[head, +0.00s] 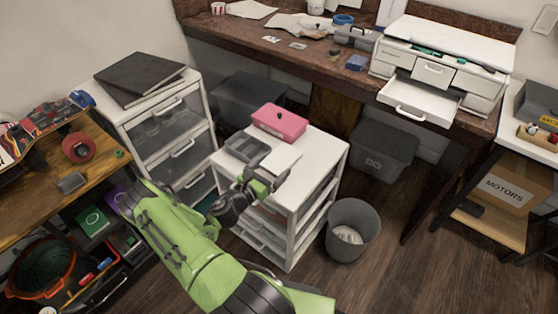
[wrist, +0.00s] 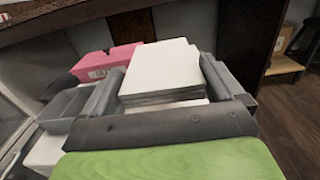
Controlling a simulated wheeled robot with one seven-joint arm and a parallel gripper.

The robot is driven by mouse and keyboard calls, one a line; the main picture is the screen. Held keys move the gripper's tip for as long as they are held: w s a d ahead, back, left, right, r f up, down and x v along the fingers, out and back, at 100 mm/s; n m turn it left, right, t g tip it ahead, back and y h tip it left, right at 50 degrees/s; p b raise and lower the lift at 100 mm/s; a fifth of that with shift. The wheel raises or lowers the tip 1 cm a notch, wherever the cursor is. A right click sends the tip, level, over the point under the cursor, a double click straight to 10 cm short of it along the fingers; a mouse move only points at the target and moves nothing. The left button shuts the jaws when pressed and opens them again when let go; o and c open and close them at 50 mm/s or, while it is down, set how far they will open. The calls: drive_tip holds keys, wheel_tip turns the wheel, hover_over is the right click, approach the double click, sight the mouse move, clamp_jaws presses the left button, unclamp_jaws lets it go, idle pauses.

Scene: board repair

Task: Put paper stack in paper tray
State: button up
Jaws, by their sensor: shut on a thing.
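The white paper stack (head: 282,158) is over the top of a white drawer cart (head: 325,155). In the wrist view the stack (wrist: 160,65) lies between the two grey fingers of my gripper (wrist: 160,88), which is shut on it. In the head view my gripper (head: 267,177) is at the stack's near end, beside a grey divided tray (head: 247,149). I cannot tell whether the stack touches the cart top. A white drawer (head: 420,97) stands open in the white unit on the back desk; it looks like the paper tray.
A pink box (head: 279,122) stands behind the stack on the cart. A grey waste bin (head: 353,230) is on the floor to the right, and a dark lidded bin (head: 384,152) is behind it. Floor is clear at front right.

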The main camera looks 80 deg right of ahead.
wheel_tip(320, 180, down, 10)
drive_tip(key=b, duration=0.3)
drive_tip(key=shift+r+b, duration=0.2)
drive_tip(key=shift+b, duration=0.15)
drive_tip(key=shift+r, duration=0.1)
drive_tip(key=o, duration=0.7)
drive_tip(key=shift+o, duration=0.4)
drive_tip(key=shift+w+a, duration=0.1)
drive_tip(key=shift+a, duration=0.05)
drive_tip(key=p+v, duration=0.2)
drive_tip(key=v, duration=0.9)
drive_tip(key=shift+a+p, duration=0.35)
